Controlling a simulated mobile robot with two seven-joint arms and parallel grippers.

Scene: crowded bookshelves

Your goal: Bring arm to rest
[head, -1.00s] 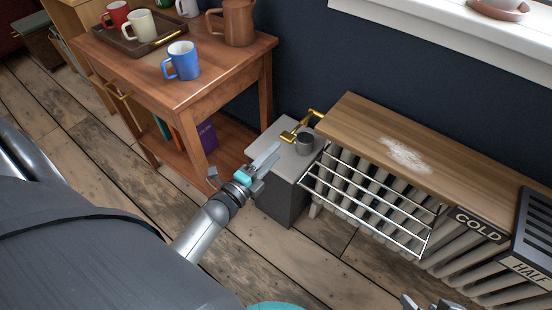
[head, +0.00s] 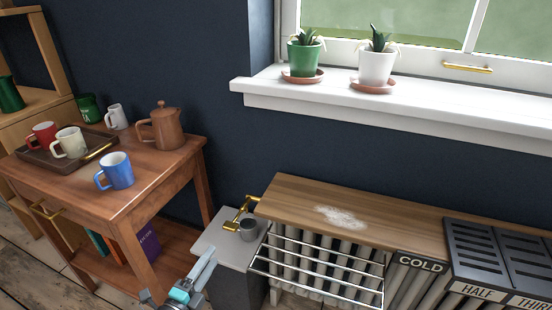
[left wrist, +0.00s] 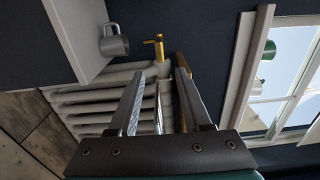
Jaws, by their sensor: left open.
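My left gripper (head: 180,280) is at the bottom edge of the head view, in front of the small grey cabinet (head: 232,283). Its fingers are apart with nothing between them. In the left wrist view both fingers (left wrist: 160,70) reach toward the radiator (left wrist: 90,102), open and empty. My right gripper is out of view.
A wire rack (head: 318,279) hangs on the radiator front, under a wooden shelf (head: 385,232) with a white powdery patch. A wooden side table (head: 150,180) holds a blue mug (head: 115,171), a tray of mugs and a brown jug (head: 165,128). Potted plants stand on the windowsill (head: 330,98).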

